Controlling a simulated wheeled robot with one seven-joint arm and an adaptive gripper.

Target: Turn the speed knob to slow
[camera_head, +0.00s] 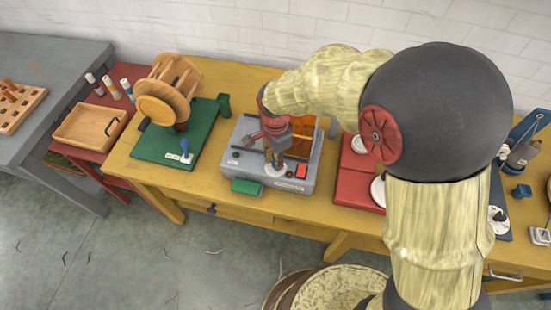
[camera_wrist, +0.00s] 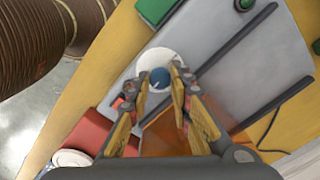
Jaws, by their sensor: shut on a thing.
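The blue speed knob (camera_wrist: 160,77) sits on a round white dial (camera_wrist: 153,60) on the grey machine (camera_wrist: 215,60). In the head view the dial (camera_head: 275,171) shows at the front of the grey machine (camera_head: 248,166), and the knob is mostly hidden by my gripper. My gripper (camera_wrist: 161,82) is over the dial with one fingertip on each side of the knob, shut on it. A small pale line shows on the knob. The dial's markings are too small to read.
A green block (camera_head: 247,187) is at the machine's front edge and a red button (camera_head: 301,171) is right of the dial. An orange part (camera_head: 302,140) stands behind. A green board (camera_head: 150,143) with a wooden reel is left; a red unit (camera_head: 352,178) is right.

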